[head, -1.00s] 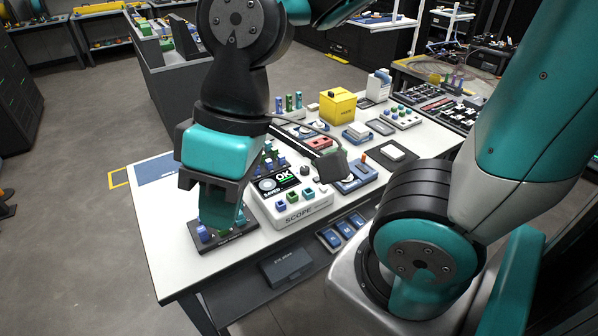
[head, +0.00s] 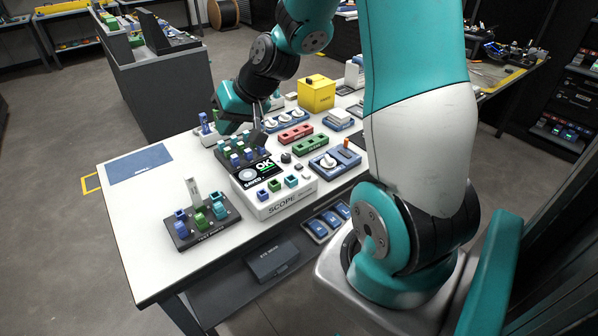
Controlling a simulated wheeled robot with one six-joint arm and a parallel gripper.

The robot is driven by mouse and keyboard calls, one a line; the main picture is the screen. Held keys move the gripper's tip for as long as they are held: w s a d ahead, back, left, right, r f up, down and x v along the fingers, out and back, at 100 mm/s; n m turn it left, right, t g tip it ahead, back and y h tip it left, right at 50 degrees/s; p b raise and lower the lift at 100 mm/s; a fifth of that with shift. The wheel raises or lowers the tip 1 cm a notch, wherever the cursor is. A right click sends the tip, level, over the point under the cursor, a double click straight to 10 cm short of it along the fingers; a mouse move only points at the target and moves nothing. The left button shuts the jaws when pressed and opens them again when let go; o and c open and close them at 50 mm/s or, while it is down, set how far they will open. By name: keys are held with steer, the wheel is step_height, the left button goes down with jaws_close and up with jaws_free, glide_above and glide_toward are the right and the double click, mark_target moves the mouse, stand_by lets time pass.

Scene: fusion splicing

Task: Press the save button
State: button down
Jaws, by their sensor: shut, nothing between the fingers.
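The white scope (head: 272,206), lettered SCOPE on its front, sits near the front edge of the white table. Its dark screen (head: 258,176) shows a round pale trace, a green "OK" and the word "SAVED". A black knob (head: 286,158) and small buttons (head: 299,166) sit right of the screen; their labels are too small to read, so I cannot tell which is save. Blue, green and teal sockets line its front. My gripper (head: 258,135) is shut and empty, above the area behind the scope, apart from the buttons. Its fingertips are partly hard to make out.
A dark rack (head: 203,228) with blue, green and teal blocks and an upright pale piece stands front left. Another block rack (head: 240,155) is just behind the scope. Red (head: 295,135) and green (head: 310,145) modules and a yellow box (head: 317,94) stand beyond.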

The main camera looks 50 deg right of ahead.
steer(key=d+f+m+t+h+b, duration=0.15)
steer(key=d+f+m, duration=0.35)
steer(key=d, duration=0.6)
steer(key=m+t+h, duration=0.1)
steer(key=m+h, duration=0.1)
steer(key=h, duration=0.1)
glide_above(301, 165)
step_height(301, 165, down, 6)
steer(key=shift+f+b, duration=0.2)
steer(key=shift+b, duration=0.1)
steer(key=shift+f, duration=0.1)
step_height(301, 165, down, 9)
steer(key=b, duration=0.6)
steer(key=shift+b, duration=0.4)
steer(key=shift+f+b, duration=0.25)
steer(key=shift+b, duration=0.15)
